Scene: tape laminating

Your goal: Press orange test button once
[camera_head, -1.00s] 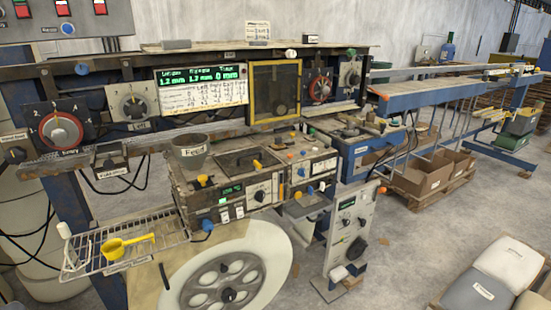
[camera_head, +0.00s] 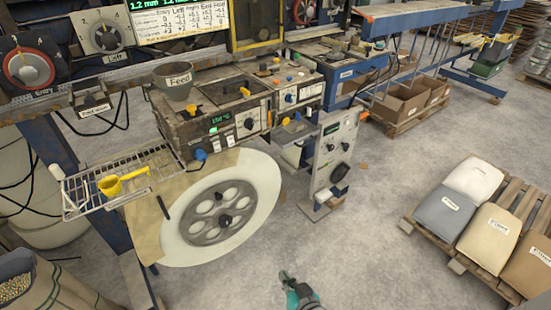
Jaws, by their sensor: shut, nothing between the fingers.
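Small orange buttons show on the control box right of the feed machine: one on its front (camera_head: 289,78) and one on its top (camera_head: 276,60). Their labels are too small to read, so I cannot tell which is the test button. My gripper (camera_head: 285,276), dark and teal, is at the bottom middle, over the bare floor. It is shut and empty, well apart from the control box and touching nothing.
A large white reel (camera_head: 262,178) stands below the feed machine (camera_head: 190,125). A wire rack (camera_head: 85,195) holds a yellow scoop (camera_head: 112,185). An upright control panel (camera_head: 336,145) stands right of the reel. A pallet (camera_head: 415,222) with sacks is at right. The middle floor is clear.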

